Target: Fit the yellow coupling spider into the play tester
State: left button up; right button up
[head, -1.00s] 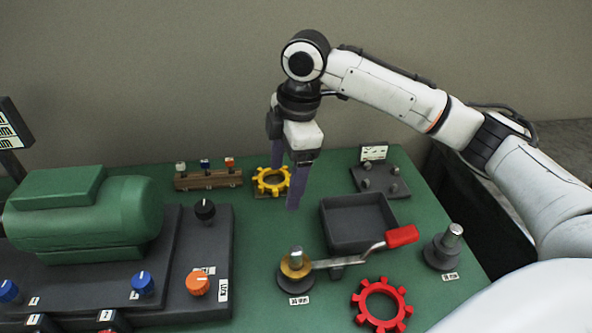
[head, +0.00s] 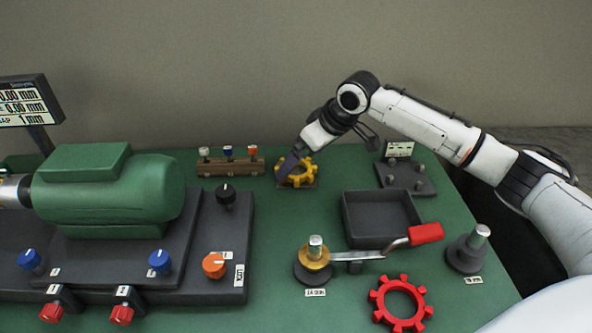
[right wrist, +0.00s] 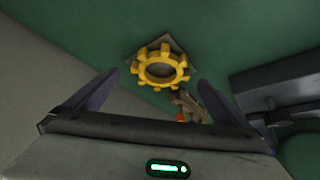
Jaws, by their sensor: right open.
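The yellow coupling spider (head: 301,172), a toothed ring, sits on a small base at the back of the green table. My right gripper (head: 290,163) is tilted down to the left, its dark fingers close to the spider and partly covering it. In the right wrist view the open fingers (right wrist: 158,82) stand apart, with the spider (right wrist: 160,68) beyond and between them; nothing is held. No label names the play tester; a dark base with short pegs and a small display (head: 404,178) at the back right may be it. My left gripper is out of view.
A red toothed ring (head: 401,303) lies at the front right. A dark tray (head: 382,218), a crank with a red handle (head: 426,233) and a post (head: 466,252) stand nearby. A rack (head: 230,166) is left of the spider. A green motor (head: 108,190) fills the left.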

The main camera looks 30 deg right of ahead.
jog(key=x, duration=0.3)
jog(key=shift+w+a, duration=0.1)
jog(key=shift+c, duration=0.4)
jog(key=c, duration=1)
